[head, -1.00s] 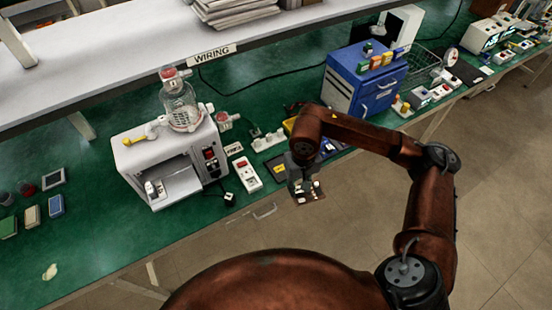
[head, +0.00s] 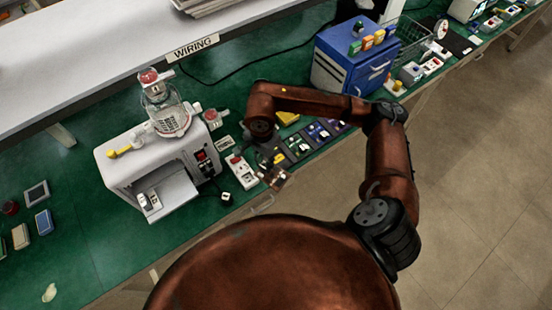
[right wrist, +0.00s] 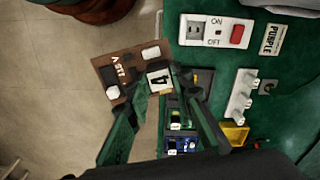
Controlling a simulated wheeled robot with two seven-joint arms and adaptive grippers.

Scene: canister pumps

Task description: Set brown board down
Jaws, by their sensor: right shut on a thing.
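The brown board (right wrist: 115,72) is held in my right gripper (right wrist: 163,90); it carries white parts, dark parts and white lettering. In the head view the small brown board (head: 277,179) is at the bench's front edge, below my right gripper (head: 266,163). In the right wrist view it is tilted, lying mostly over the floor beside the green bench top. The fingers are shut around a white block marked 4 on the board. Whether the board touches the bench I cannot tell. My left gripper is out of view.
A row of dark bays with coloured boards (head: 318,133) lies right of the gripper. A white switch box (head: 241,171) with a red button is close on the left, beside a white machine (head: 160,165). A yellow bin (head: 288,118) and blue cabinet (head: 352,62) stand behind.

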